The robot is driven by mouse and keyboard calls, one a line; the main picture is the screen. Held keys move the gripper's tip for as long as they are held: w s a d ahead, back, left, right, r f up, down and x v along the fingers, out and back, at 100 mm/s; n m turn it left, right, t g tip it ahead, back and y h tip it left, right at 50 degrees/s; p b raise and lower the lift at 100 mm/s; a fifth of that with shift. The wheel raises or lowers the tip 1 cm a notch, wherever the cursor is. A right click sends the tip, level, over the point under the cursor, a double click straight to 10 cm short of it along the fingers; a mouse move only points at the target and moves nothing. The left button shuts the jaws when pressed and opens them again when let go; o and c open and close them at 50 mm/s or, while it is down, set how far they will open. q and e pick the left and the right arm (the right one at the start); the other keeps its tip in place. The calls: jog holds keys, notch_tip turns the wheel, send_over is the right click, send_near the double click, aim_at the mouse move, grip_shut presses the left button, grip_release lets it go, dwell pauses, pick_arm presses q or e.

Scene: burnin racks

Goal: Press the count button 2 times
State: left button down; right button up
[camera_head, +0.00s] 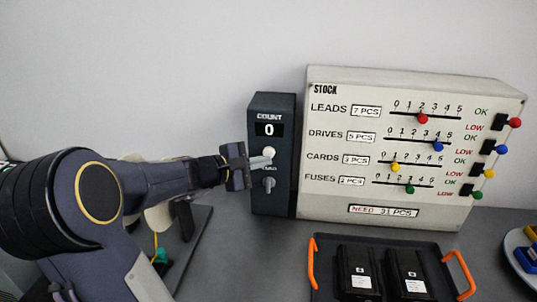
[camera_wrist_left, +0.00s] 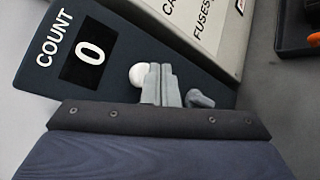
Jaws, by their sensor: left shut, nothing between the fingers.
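The count box (camera_head: 262,107) is a dark upright panel left of the stock board, and its display reads 0. The round white count button (camera_head: 269,152) is on its front below the display, with a grey switch (camera_head: 269,185) lower down. My left gripper (camera_head: 270,161) is shut and empty, with its fingertips at the lower edge of the button. In the left wrist view the button (camera_wrist_left: 137,75) shows beside the shut fingertips (camera_wrist_left: 160,72), which partly cover it. I cannot tell whether they touch. My right gripper is not in view.
The white stock board (camera_head: 330,190) has rows of coloured sliders and switches on its right side. A dark tray (camera_head: 435,245) with orange handles holds two black blocks in front. A round dish (camera_head: 512,243) with coloured parts is at the right edge.

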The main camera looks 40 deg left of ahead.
pick_arm(q)
jog(key=shift+w+a, duration=0.1)
dwell(0.7)
jog(key=shift+w+a, duration=0.15)
jog(key=shift+w, duration=0.15)
jog(key=shift+w+a, duration=0.2)
jog(key=shift+w, duration=0.2)
dwell(0.8)
jog(key=shift+s+b, duration=0.1)
jog(key=shift+b, duration=0.2)
jog(key=shift+s+d+b, duration=0.35)
jog(key=shift+s+d, duration=0.1)
jog(key=shift+s, duration=0.25)
